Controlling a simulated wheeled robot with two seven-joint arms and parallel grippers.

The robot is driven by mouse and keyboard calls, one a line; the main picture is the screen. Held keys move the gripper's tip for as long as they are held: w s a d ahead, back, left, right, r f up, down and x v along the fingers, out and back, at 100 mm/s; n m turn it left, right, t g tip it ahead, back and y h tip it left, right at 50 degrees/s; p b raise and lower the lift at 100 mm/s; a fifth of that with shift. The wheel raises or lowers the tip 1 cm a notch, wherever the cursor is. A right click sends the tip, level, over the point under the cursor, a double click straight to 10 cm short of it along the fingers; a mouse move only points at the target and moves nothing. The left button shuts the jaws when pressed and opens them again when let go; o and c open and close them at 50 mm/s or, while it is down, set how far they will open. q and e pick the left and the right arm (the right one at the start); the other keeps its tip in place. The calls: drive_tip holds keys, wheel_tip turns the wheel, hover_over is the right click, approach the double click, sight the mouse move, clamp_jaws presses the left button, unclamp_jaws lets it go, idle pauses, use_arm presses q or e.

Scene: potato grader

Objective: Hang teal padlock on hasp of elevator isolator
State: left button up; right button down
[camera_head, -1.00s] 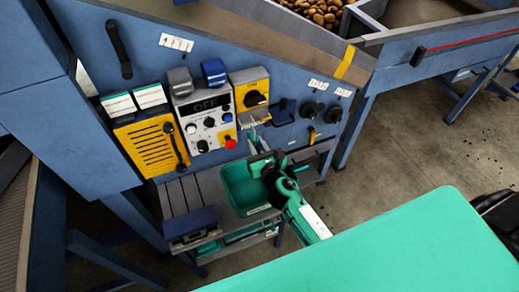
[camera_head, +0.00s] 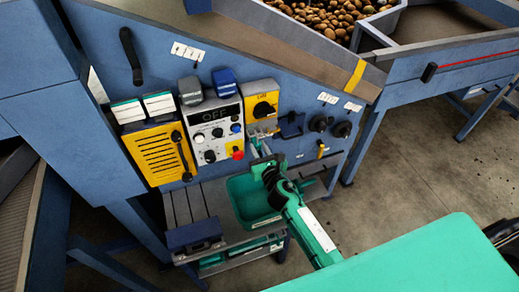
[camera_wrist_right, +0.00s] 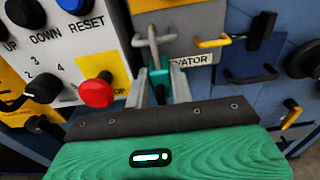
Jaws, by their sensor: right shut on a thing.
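The elevator isolator (camera_head: 260,93) is a yellow box with a black rotary knob on the blue panel. In the right wrist view, its grey lower plate (camera_wrist_right: 190,47) carries a label ending in "VATOR". My right gripper (camera_head: 259,146) is just below the isolator, with its fingers (camera_wrist_right: 160,88) pointing at the plate. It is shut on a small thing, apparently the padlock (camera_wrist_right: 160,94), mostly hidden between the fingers. A grey metal bar and loop (camera_wrist_right: 152,43) stands in front of the plate; I cannot tell whether it is shackle or hasp, or whether they are engaged. My left gripper is out of view.
A red stop button (camera_wrist_right: 97,91) sits close left of the fingers. A yellow hook (camera_wrist_right: 212,42) and a dark latch (camera_wrist_right: 252,55) are to the right. A green tray (camera_head: 245,208) and dark case (camera_head: 193,235) rest on the shelf below.

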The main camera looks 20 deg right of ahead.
drive_tip(key=c, duration=1.1)
unclamp_jaws()
drive_tip(key=shift+s, duration=0.1)
drive_tip(key=shift+s, duration=0.3)
drive_tip(key=s, duration=0.4)
drive_tip(key=s+b, duration=0.1)
drive_tip(key=s, duration=0.3)
drive_tip(key=s+b, duration=0.1)
drive_tip(key=s, duration=0.4)
drive_tip(key=shift+d+r, duration=0.2)
drive_tip(key=shift+r, duration=0.2)
